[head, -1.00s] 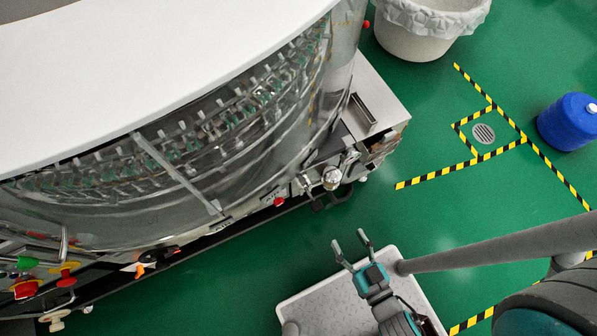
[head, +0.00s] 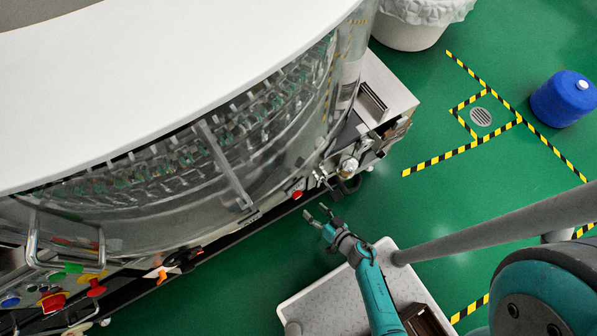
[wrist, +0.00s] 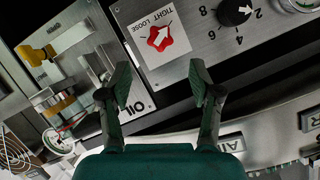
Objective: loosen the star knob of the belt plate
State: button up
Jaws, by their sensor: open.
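The star knob (wrist: 160,38) is red with a white arrow, on a white label marked TIGHT and LOOSE, at the top middle of the wrist view. The arrow points to the upper right, toward TIGHT. In the head view a small red knob (head: 297,194) shows on the machine's lower edge. My gripper (head: 317,211) is open and empty, just in front of that edge. In the wrist view my gripper's fingers (wrist: 160,82) are spread below the knob and apart from it. The belt plate itself is not clearly made out.
A black numbered dial (wrist: 235,10) sits right of the knob, with a gauge (wrist: 300,3) beyond. An oil unit (wrist: 65,75) with yellow parts is at left. A bin (head: 410,30) and blue drum (head: 563,97) stand apart on the green floor.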

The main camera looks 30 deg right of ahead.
aim_at(299, 197)
jog(key=x, duration=0.9)
jog(key=shift+w+f, duration=0.1)
jog(key=shift+w, duration=0.3)
jog(key=c, duration=1.1)
